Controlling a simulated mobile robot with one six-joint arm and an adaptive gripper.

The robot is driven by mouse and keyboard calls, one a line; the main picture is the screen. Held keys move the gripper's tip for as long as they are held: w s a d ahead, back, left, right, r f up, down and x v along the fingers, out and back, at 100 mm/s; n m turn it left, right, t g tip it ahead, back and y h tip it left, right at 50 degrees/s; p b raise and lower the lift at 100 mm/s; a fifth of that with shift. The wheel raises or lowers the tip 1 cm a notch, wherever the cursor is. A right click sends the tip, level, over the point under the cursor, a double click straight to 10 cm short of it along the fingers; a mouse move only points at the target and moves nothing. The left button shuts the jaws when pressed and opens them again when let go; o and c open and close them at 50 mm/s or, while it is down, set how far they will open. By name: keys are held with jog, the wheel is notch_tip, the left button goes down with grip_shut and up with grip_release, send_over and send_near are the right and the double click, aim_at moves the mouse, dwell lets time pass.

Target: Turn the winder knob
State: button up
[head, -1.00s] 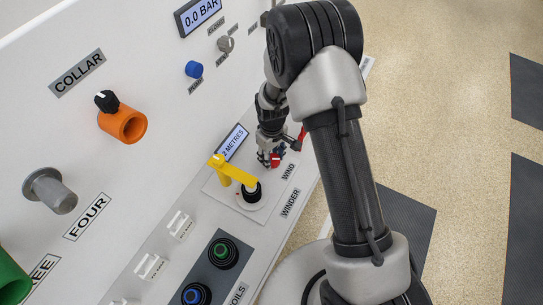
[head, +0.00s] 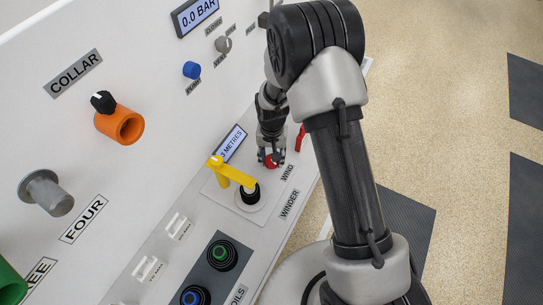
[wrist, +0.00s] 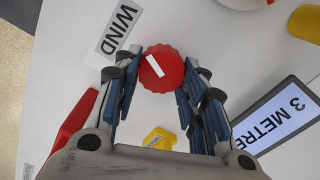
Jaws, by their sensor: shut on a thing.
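The red winder knob (head: 271,162) stands on the white panel beside the WIND label. In the wrist view the knob (wrist: 162,68) is round with a ridged rim, and a white line on its top runs diagonally. My gripper (head: 271,157) points down over the knob. In the wrist view its blue-padded fingers (wrist: 155,85) are shut on the knob, one side at its left and the other at its right. The small display next to it reads 3 METRES (wrist: 275,117). My fingers partly hide the knob in the head view.
A yellow arm (head: 232,173) reaches over a black-ringed post on a round white base, close to my gripper. A red lever (head: 300,138) stands just right of it. A yellow hexagonal piece (wrist: 160,139) lies below the knob in the wrist view. Blue and green buttons (head: 221,252) are nearer.

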jog(key=shift+m, duration=0.6)
jog(key=o, duration=1.1)
notch_tip(320, 180, up, 12)
jog(key=shift+r, duration=0.1)
